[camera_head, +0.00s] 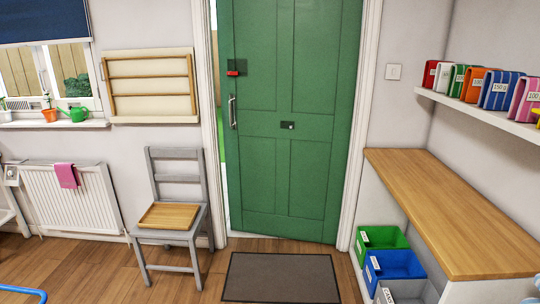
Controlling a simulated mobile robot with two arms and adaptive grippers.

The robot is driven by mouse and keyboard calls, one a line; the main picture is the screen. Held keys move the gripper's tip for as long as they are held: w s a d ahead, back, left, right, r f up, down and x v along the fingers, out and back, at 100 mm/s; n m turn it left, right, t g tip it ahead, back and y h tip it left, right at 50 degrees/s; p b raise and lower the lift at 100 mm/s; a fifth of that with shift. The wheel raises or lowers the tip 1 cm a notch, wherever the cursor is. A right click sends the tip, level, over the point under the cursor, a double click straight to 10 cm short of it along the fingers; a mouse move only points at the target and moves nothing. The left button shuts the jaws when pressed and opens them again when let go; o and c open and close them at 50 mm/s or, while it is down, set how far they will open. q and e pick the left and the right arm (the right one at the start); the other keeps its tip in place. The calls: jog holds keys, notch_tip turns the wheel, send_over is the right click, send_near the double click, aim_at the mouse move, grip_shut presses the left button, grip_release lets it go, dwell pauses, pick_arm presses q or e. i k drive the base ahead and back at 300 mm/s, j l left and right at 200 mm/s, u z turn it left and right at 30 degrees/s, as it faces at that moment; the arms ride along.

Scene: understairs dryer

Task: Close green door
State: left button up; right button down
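The green door (290,130) stands in a white frame in the middle of the head view. It is slightly ajar: a narrow strip of outdoors shows along its left edge. A long metal pull handle (233,112) and a dark lock with a red part (237,69) sit near that left edge. Neither of my grippers is in view.
A dark doormat (281,277) lies before the door. A grey chair (172,210) with a wooden tray (169,216) stands to the left, beside a radiator (75,200). A wooden counter (450,215), a green bin (383,241) and a blue bin (395,266) are at right.

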aim_at(296, 62)
jog(key=i+u, duration=0.1)
jog(key=i, duration=0.55)
jog(key=i+u, duration=0.15)
jog(key=i, duration=0.5)
jog(key=i+l+u, duration=0.1)
jog(key=i, duration=0.55)
